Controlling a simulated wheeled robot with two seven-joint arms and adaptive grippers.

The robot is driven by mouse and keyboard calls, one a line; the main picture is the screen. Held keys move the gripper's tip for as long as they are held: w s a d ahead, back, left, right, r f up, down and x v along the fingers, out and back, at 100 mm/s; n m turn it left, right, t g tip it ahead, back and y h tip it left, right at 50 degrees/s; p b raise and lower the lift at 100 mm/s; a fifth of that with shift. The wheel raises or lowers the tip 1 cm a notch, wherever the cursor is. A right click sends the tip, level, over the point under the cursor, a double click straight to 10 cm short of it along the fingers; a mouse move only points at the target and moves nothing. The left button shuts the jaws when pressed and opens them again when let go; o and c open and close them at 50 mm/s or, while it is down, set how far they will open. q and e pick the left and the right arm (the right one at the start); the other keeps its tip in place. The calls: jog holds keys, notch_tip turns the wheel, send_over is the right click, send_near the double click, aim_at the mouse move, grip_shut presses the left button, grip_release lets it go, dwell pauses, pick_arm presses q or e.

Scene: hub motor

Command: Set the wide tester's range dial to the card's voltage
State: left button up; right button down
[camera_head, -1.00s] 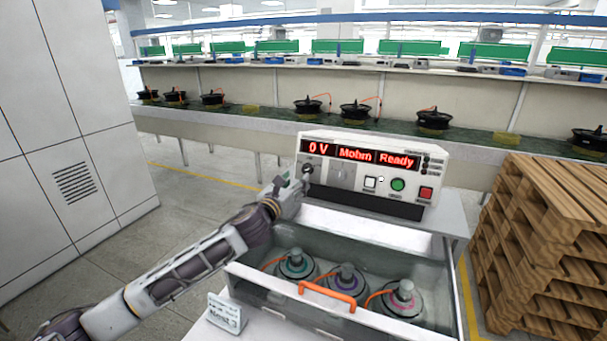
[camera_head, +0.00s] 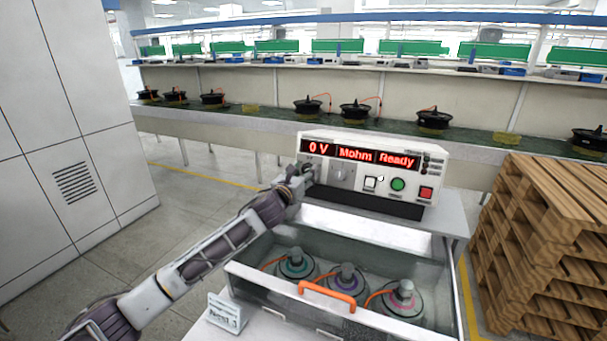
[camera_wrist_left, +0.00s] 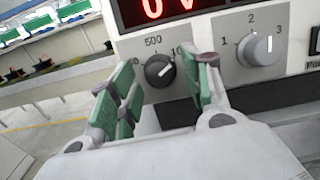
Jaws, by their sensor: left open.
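The wide tester (camera_head: 375,205) stands on the bench behind a clear-walled box, its red displays reading "0 V", "Mohm" and "Ready". Its black range dial (camera_wrist_left: 160,71) shows in the left wrist view below a "500" mark, with its white pointer toward the upper right, near a partly hidden number starting "10". My left gripper (camera_head: 301,178) is at the tester's left side and covers the dial in the head view. In the left wrist view its green-padded fingers are open, one on each side of the dial; contact cannot be told. The card (camera_head: 228,312) stands at front left, its text unreadable.
A grey knob (camera_wrist_left: 260,48) marked 1, 2, 3 sits right of the dial. White, green (camera_head: 398,184) and red buttons lie further right. The box with an orange handle (camera_head: 327,296) holds three motors in front. Wooden pallets (camera_head: 545,240) stand at right.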

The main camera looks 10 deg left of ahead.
pick_arm(q)
jog(key=shift+c, duration=0.2)
jog(key=c, duration=1)
